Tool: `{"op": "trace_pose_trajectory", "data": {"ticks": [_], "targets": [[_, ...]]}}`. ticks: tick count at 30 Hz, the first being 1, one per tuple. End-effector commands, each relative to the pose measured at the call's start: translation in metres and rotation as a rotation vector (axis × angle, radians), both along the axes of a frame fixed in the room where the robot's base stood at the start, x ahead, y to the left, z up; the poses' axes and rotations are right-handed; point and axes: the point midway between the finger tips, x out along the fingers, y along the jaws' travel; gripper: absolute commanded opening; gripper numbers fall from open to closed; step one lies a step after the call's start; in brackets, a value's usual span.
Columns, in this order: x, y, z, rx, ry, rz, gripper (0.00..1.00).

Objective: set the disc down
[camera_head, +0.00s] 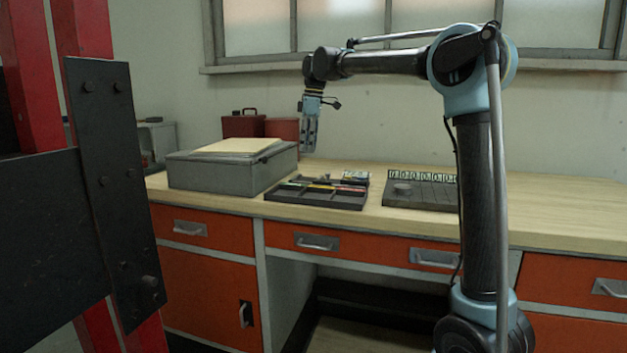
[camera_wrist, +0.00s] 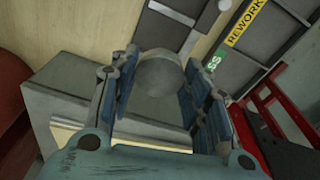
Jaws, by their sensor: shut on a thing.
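My gripper (camera_wrist: 160,85) is shut on a grey disc (camera_wrist: 160,72), which sits between the blue-padded fingers in the wrist view. In the head view my gripper (camera_head: 309,146) hangs pointing down above the bench, beside the grey box and behind the dark tray. The held disc cannot be made out there. The dark compartment tray (camera_head: 318,204) lies on the bench in front of the gripper. In the wrist view its edge carries a yellow REWORK label (camera_wrist: 246,22) and a partly hidden green label (camera_wrist: 214,62).
A grey box (camera_head: 205,178) with a folder on top (camera_head: 238,146) stands left of the tray. A dark board (camera_head: 430,193) with a numbered strip and a grey round piece (camera_head: 402,189) lies to the right. Red containers (camera_head: 243,124) stand behind. The bench's right side (camera_head: 560,205) is clear.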

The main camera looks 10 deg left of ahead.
Motion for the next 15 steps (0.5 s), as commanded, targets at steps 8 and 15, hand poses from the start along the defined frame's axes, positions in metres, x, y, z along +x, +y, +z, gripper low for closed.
{"op": "trace_pose_trajectory", "data": {"ticks": [8,15], "targets": [[0.002,-0.003,-0.032,0.000,0.000,-0.004,0.08],[0.004,-0.006,-0.058,0.000,0.000,-0.008,0.08]]}}
